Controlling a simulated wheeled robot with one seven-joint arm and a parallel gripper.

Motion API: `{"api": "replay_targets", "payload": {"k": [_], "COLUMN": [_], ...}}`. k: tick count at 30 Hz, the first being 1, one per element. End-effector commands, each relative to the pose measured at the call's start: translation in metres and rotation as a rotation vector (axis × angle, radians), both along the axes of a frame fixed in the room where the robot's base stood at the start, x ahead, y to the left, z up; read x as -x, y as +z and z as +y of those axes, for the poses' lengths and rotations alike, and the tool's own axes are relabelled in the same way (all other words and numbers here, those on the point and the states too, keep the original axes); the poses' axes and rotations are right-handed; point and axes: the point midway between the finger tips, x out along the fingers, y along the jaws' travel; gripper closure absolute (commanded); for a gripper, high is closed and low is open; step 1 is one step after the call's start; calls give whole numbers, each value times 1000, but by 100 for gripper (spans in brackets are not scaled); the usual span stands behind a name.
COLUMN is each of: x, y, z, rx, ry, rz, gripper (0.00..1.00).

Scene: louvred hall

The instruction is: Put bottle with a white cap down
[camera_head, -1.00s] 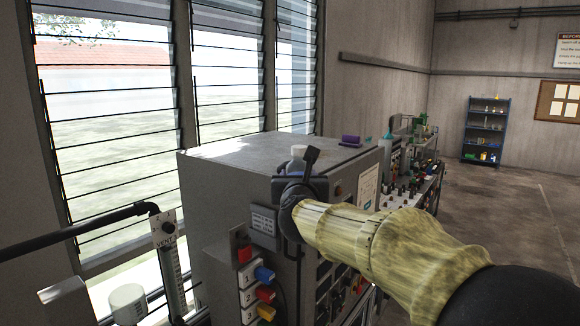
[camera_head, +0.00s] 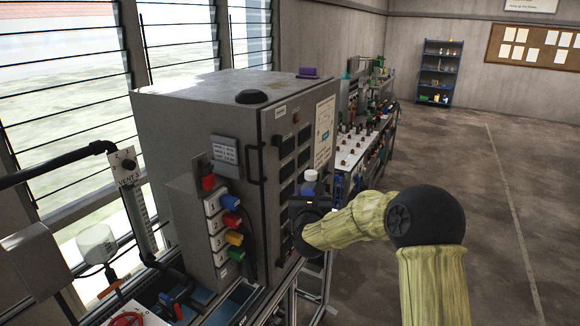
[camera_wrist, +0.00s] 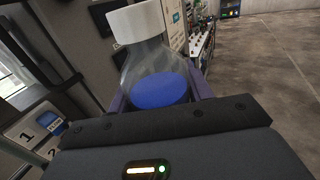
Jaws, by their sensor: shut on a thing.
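The bottle with a white cap (camera_head: 310,181) is a clear flask holding blue liquid. In the wrist view the bottle (camera_wrist: 146,62) stands close and nearly upright between the two purplish fingers. My gripper (camera_head: 309,197) is shut on it; the gripper also shows in the wrist view (camera_wrist: 155,98). In the head view the bottle is in front of the grey cabinet's door side, below the level of the cabinet top. The bottle's underside is hidden by my gripper.
The grey cabinet (camera_head: 200,95) bears a black disc (camera_head: 251,97) and a purple object (camera_head: 307,73) on top. Numbered coloured plugs (camera_head: 231,221) stick out at its left. A cluttered bench (camera_head: 362,142) stands behind. The floor (camera_head: 470,210) at right is clear.

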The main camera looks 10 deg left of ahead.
Motion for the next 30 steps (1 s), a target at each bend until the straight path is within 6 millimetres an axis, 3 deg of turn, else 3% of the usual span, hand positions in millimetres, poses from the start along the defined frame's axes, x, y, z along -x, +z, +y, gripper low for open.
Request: {"api": "replay_targets", "payload": {"k": [1, 9, 17, 23, 30], "x": [-4, -6, 13, 44, 104], "y": [-28, -140, -247, -328, -416], "z": [-13, -66, -114, -140, -159], "rx": [-1, -5, -7, -8, -10], "ry": [-9, -8, 23, 62, 95], "rz": [8, 9, 8, 7, 6], "gripper": [78, 78, 78, 78, 78]}}
